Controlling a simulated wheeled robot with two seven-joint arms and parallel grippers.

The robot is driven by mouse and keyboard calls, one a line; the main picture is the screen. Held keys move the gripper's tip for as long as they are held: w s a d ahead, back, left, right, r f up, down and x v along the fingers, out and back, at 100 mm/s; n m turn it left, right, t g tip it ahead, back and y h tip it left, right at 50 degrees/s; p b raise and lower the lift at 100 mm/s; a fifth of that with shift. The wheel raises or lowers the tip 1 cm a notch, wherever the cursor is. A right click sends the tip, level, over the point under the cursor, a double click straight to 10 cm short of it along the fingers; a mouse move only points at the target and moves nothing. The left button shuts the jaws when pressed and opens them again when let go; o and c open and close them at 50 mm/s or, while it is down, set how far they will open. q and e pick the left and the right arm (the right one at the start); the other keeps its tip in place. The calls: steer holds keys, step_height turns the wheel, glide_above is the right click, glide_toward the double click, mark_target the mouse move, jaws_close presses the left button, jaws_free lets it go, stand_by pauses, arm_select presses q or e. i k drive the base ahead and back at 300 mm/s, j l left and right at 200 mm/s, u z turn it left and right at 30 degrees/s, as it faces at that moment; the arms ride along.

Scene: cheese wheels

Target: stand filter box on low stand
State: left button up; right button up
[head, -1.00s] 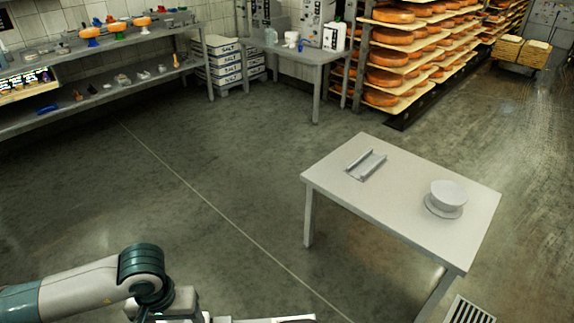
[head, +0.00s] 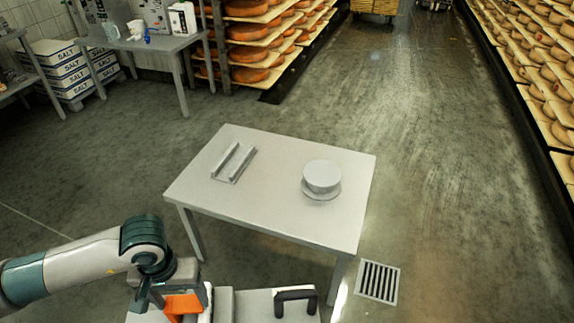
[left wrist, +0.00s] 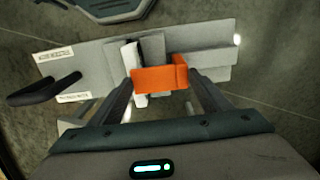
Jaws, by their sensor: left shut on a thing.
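My left gripper (head: 168,297) is low in the head view and shut on an orange box (head: 184,304), apparently the filter box. In the left wrist view the orange box (left wrist: 158,80) sits between the two fingertips. A pale grey table (head: 270,215) stands ahead, beyond the gripper. On its right half is a round grey low stand (head: 322,175), a short drum on a wider disc. Its top is bare. On the table's left half lies a grey holder with two parallel rails (head: 234,162), also empty. My right gripper is not in view.
Below the gripper is a grey tray-like surface (head: 260,305) with a black handle (head: 296,296). A floor drain (head: 378,281) lies right of the table. Cheese shelves (head: 545,80) line the right side. Salt boxes (head: 60,70) and a side table (head: 150,42) are at back left.

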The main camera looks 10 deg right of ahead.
mark_target(275, 174)
steer(key=i+l, duration=0.3)
steer(key=i+l+z, duration=0.1)
steer(key=i+l, duration=0.15)
steer(key=i, duration=0.3)
steer(key=i+l+z, duration=0.1)
steer(key=i+l, duration=0.15)
steer(key=i, duration=0.15)
